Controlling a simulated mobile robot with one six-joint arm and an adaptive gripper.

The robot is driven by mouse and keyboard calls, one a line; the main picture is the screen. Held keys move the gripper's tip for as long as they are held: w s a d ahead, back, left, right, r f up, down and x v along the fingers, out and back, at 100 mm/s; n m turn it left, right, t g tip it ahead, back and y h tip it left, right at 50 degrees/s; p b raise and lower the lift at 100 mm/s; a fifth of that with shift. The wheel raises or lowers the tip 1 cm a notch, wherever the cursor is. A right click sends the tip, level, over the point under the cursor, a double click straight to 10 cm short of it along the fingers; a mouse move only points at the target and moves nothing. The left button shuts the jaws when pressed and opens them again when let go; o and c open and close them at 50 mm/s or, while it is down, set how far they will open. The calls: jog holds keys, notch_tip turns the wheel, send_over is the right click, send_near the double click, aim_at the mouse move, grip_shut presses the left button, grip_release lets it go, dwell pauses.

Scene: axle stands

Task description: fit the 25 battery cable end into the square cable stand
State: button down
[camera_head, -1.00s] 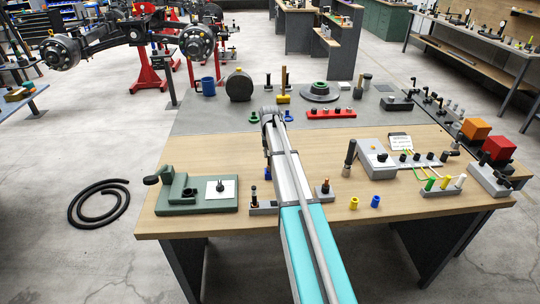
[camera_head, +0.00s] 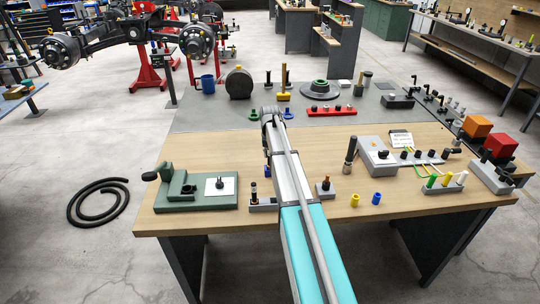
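My arm, with a white and teal link, reaches from the bottom edge up over the wooden bench top (camera_head: 220,160). My gripper is not visible; the arm covers that area. A low grey block (camera_head: 262,206) lies partly behind the arm, with a dark post on its left part. A short copper-coloured upright piece (camera_head: 326,184) stands just right of the arm on a small grey base. I cannot tell which piece is the 25 battery cable end. I cannot single out the square cable stand, and no label is readable.
A green fixture (camera_head: 190,188) stands at the bench's left. Yellow (camera_head: 355,200) and blue (camera_head: 376,198) sleeves stand near the front edge. A grey box with wires (camera_head: 377,158) and a grey block with coloured plugs (camera_head: 444,186) are at right. A red rack (camera_head: 331,110) lies behind.

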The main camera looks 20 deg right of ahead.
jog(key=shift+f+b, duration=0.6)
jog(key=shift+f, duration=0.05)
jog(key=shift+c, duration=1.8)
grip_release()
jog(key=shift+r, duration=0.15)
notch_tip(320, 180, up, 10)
jog(key=p, duration=1)
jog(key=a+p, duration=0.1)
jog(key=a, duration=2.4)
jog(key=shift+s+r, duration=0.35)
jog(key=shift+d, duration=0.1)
